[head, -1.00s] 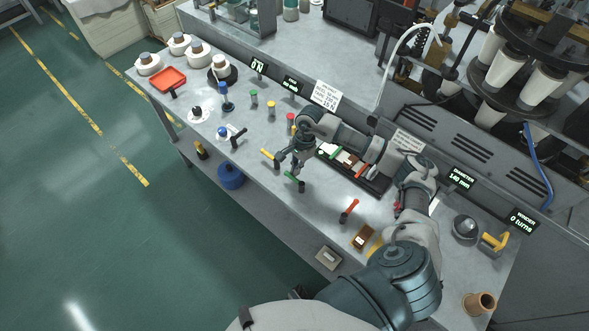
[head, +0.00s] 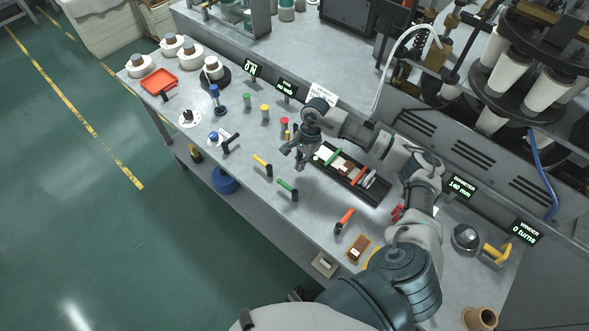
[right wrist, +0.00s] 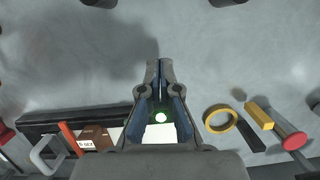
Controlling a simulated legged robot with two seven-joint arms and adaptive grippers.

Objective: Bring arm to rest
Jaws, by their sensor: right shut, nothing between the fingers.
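My right gripper (head: 297,158) hangs above the workbench (head: 320,212), at the left end of a black tray (head: 374,192). In the right wrist view its fingers (right wrist: 159,66) are together at the tips, with nothing held. The tray (right wrist: 35,126) shows there at the lower left, partly hidden by the gripper. My right arm reaches over the bench from the lower right in the head view. My left gripper is not in view.
Yellow-handled (head: 262,164), green-handled (head: 287,189) and red-handled (head: 344,221) tools stand along the front. A red tray (head: 158,82) and white spools are far left. Machinery (head: 510,75) rises behind. The bench is bare between the green-handled and red-handled tools.

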